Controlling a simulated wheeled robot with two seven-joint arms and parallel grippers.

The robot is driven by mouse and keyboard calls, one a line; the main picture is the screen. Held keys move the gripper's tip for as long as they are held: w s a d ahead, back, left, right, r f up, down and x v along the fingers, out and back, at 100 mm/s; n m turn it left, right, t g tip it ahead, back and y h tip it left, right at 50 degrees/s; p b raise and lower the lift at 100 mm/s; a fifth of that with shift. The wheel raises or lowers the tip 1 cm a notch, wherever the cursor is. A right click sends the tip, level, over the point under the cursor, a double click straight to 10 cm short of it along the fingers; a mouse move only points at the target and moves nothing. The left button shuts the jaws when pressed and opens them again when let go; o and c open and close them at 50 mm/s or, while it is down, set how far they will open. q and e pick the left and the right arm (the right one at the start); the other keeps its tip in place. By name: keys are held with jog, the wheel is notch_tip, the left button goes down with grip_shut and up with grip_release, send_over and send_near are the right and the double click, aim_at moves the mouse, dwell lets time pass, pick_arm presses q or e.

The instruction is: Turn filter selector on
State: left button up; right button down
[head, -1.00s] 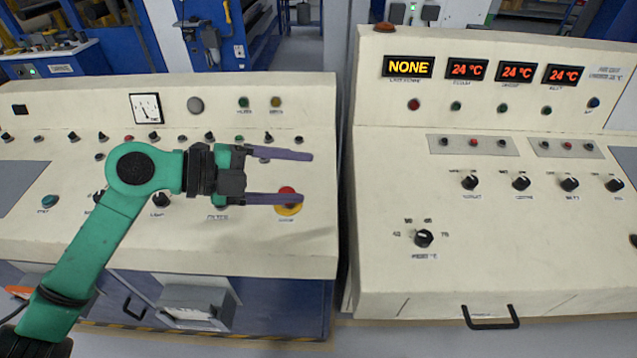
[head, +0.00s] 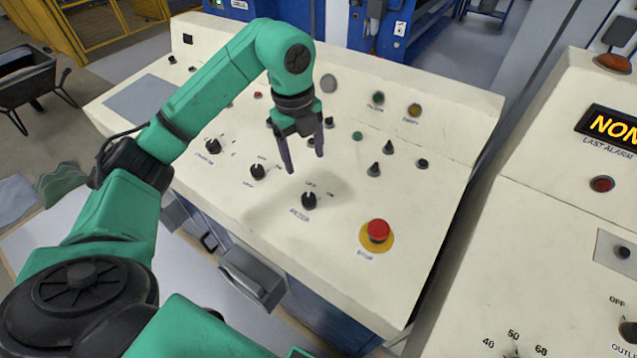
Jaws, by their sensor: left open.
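The filter selector (head: 309,200) is a black rotary knob on the sloping cream panel (head: 420,215). Small marks sit above it, the left one seeming to read OFF and the right one ON. Its pointer looks roughly upward, but I cannot tell exactly which mark it meets. My left gripper (head: 306,164) points down, open and empty, just above and behind the selector, apart from it. Its two dark fingers hide a little of the panel. My right gripper is not in view.
A red stop button (head: 378,230) on a yellow disc sits right of the selector. Another black knob (head: 257,171) is to its left. A second console (head: 545,220) is at the right, across a gap.

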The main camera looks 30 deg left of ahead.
aim_at(308, 197)
pick_arm(q)
jog(key=f+p, duration=0.1)
jog(key=f, duration=0.3)
jog(key=f+p, duration=0.1)
jog(key=f, duration=0.7)
jog(key=shift+d+f+p, duration=0.25)
jog(key=shift+f+p, duration=0.1)
jog(key=shift+p, duration=0.05)
jog(key=shift+s+f, duration=0.15)
jog(key=shift+s, duration=0.05)
jog(key=shift+w, duration=0.1)
jog(key=shift+c, duration=1.2)
grip_shut()
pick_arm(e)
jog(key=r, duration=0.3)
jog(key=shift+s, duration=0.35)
